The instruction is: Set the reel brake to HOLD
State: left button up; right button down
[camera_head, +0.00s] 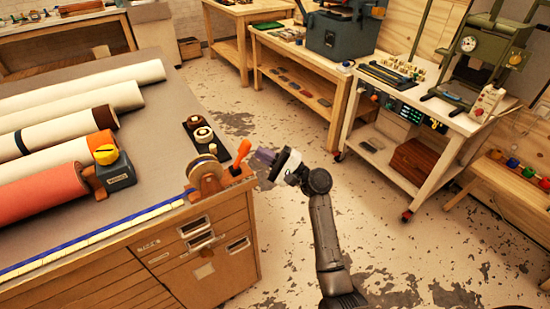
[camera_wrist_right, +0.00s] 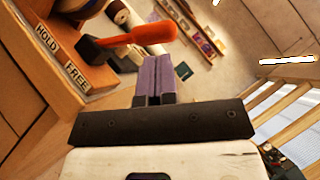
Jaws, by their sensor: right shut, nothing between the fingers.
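The reel brake lever has an orange handle (camera_head: 241,152) and stands at the bench corner beside the wooden reel (camera_head: 206,176). In the right wrist view the orange handle (camera_wrist_right: 147,34) points right from a black arm, whose base lies by the FREE plate (camera_wrist_right: 76,76). The HOLD plate (camera_wrist_right: 46,38) is further up and left. My right gripper (camera_head: 262,158) is just right of the handle, off the bench edge. Its purple fingers (camera_wrist_right: 155,75) are shut and empty, just below the handle in the wrist view; contact is unclear. My left gripper is out of view.
Foil rolls (camera_head: 70,130) lie across the bench top (camera_head: 165,115) at left. Open floor (camera_head: 290,230) lies right of the bench; a white cart (camera_head: 430,110) stands beyond.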

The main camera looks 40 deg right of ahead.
aim_at(241, 155)
jog(key=shift+w+a+r, duration=0.1)
jog(key=shift+a+r, duration=0.25)
jog(key=shift+a, duration=0.2)
jog(key=shift+a+r+n+g+p, duration=0.1)
jog(key=shift+r+n+g+p, duration=0.15)
jog(key=shift+n+g+p, duration=0.2)
jog(key=shift+r, duration=0.1)
jog(key=a+r+n+g+p, duration=0.1)
jog(key=n+p, duration=0.1)
jog(key=p, duration=0.1)
jog(key=a+r+n+g+p, duration=0.1)
jog(key=r+n+g+p, duration=0.1)
jog(key=p, duration=0.2)
jog(key=shift+w+a+g, duration=0.1)
jog(key=shift+w+g, duration=0.1)
jog(key=shift+g, duration=0.05)
jog(key=a+n+g+h+p, duration=0.1)
jog(key=n+p, duration=0.1)
jog(key=p, duration=0.3)
jog(key=w+a+n+g+h+p, duration=0.1)
jog(key=a+n+g+h+p, duration=0.1)
jog(key=p, duration=0.4)
jog(key=shift+a+r, duration=0.15)
jog(key=shift+a, duration=0.1)
